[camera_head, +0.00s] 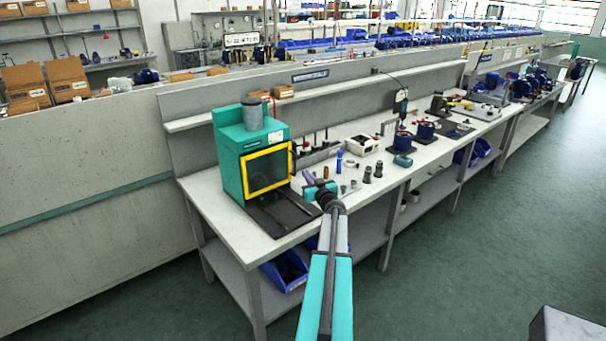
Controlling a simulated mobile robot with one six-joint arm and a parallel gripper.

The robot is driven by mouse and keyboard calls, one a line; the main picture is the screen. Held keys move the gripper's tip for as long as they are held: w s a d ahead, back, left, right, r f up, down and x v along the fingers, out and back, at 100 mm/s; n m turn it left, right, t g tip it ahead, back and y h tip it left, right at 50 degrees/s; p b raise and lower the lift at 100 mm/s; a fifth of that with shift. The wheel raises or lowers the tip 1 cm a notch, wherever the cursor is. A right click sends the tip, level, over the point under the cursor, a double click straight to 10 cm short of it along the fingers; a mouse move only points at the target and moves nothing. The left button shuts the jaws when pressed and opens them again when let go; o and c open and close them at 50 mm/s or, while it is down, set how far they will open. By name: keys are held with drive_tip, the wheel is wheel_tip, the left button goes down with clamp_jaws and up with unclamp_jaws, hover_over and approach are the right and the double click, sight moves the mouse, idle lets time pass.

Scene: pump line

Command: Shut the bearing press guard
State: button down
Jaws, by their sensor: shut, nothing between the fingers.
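The bearing press (232,140) is a teal housing with a grey cylinder (252,115) on top, at the near left end of the workbench. Its guard is a yellow frame (266,152) around a dark window, upright across the front of the press. I cannot tell whether the guard lies flush or stands slightly ajar. My gripper (309,180) is at the end of my outstretched arm, just right of the guard's right edge in the picture. It is shut and empty. I cannot tell if it touches the guard.
A dark base plate (284,211) lies before the press. Small cylindrical parts, including a blue one (339,161), and a white box (361,145) stand right of my gripper. A shelf (300,97) runs above the bench. Blue bins (286,272) sit below.

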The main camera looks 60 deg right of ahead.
drive_tip(key=b+v, duration=0.1)
drive_tip(key=v, duration=0.6)
drive_tip(key=shift+s+d, duration=0.25)
drive_tip(key=shift+s, duration=0.05)
idle(0.4)
